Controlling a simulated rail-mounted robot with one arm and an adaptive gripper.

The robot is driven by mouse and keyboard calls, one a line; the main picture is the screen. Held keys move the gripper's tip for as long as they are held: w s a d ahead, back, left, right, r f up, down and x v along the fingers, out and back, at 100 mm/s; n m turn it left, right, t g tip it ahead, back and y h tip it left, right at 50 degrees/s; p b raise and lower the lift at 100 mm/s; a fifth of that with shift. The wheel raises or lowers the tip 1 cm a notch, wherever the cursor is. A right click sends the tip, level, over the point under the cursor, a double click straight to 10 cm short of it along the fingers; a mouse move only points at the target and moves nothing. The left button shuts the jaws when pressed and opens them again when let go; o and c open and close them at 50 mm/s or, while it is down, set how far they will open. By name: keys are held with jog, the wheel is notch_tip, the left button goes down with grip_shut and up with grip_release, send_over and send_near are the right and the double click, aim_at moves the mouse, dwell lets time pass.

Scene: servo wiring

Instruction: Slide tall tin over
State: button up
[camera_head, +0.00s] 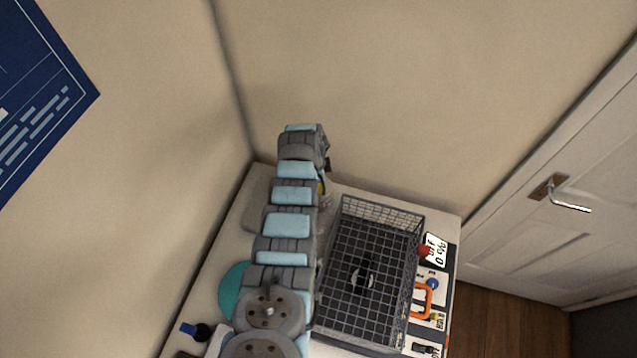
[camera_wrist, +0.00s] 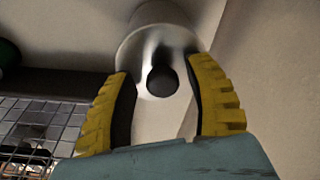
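My gripper (camera_wrist: 162,68) is open in the wrist view, its two yellow ridged fingers apart. A pale, shiny round-bodied thing (camera_wrist: 140,50), perhaps the tall tin, stands just beyond the fingertips, with a dark round knob or spot (camera_wrist: 163,81) on it, between the fingertips in the picture. I cannot tell whether the fingers touch it. In the head view my arm hides most of this area; only a bit of yellow finger (camera_head: 321,188) and a pale edge show beside the arm's far end.
A dark wire basket (camera_head: 345,215) stands right of my arm, with a small dark object (camera_head: 362,279) inside. Right of it are a red item (camera_head: 424,251), an orange loop (camera_head: 427,299) and label cards (camera_head: 436,250). A teal round piece (camera_head: 230,292) lies left. Walls meet behind the table.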

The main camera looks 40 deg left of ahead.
jog(key=shift+r, duration=0.1)
jog(key=shift+a+r, duration=0.1)
jog(key=shift+r, duration=0.2)
notch_tip(320, 180, up, 11)
jog(key=shift+s+a, duration=0.45)
dwell(0.3)
jog(key=shift+r, duration=0.15)
dwell(0.4)
